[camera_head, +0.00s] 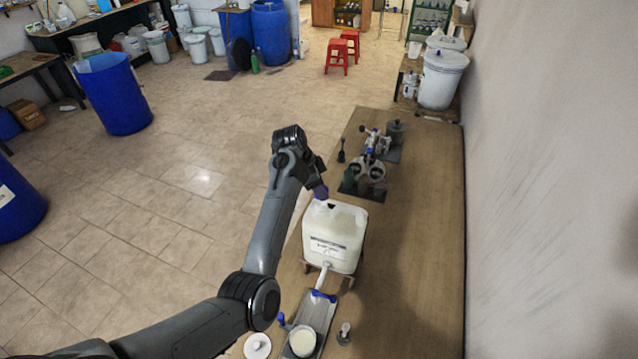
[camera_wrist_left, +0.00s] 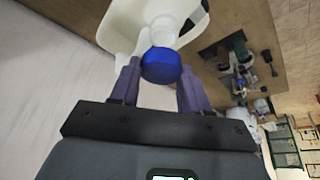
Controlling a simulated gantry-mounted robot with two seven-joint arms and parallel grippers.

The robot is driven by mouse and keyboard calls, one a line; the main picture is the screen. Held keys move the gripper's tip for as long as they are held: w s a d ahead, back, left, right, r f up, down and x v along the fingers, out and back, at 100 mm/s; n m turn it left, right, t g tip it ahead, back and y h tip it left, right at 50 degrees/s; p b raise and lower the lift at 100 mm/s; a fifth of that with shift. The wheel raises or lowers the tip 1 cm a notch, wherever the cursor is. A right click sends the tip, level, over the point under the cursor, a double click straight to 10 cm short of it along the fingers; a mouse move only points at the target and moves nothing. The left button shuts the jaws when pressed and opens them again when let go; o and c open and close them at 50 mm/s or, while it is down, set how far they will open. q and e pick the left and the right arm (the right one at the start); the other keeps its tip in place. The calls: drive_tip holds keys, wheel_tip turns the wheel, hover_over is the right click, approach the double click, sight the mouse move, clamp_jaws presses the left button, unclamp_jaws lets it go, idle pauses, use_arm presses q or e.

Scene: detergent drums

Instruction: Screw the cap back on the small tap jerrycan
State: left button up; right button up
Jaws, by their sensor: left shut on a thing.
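The small tap jerrycan (camera_head: 333,238) is a whitish, translucent container with a label, standing on a low stand on the wooden table. Its tap is on the near side. My left gripper (camera_head: 320,193) is above its far left top corner. In the left wrist view its fingers are shut on the sides of the blue cap (camera_wrist_left: 161,65). The jerrycan's white neck (camera_wrist_left: 160,28) is directly behind the cap. I cannot tell whether the cap is seated on the neck or just off it. My right gripper is not in view.
A grey board with a cup of white liquid (camera_head: 303,342) lies in front of the tap. A white lid (camera_head: 257,346) and a small bottle (camera_head: 344,333) are nearby. Dark fixtures (camera_head: 370,175) stand behind the jerrycan. The table's right side (camera_head: 415,235) is clear up to the wall.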

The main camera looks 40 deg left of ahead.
use_arm(q)
drive_tip(key=shift+f, duration=1.45)
drive_tip(key=shift+f, duration=0.45)
drive_tip(key=shift+r, duration=0.4)
drive_tip(key=shift+f, duration=0.45)
idle(0.6)
drive_tip(key=shift+f, duration=0.1)
idle(0.6)
drive_tip(key=shift+f, duration=0.35)
idle(0.5)
drive_tip(key=shift+f, duration=0.25)
idle(0.8)
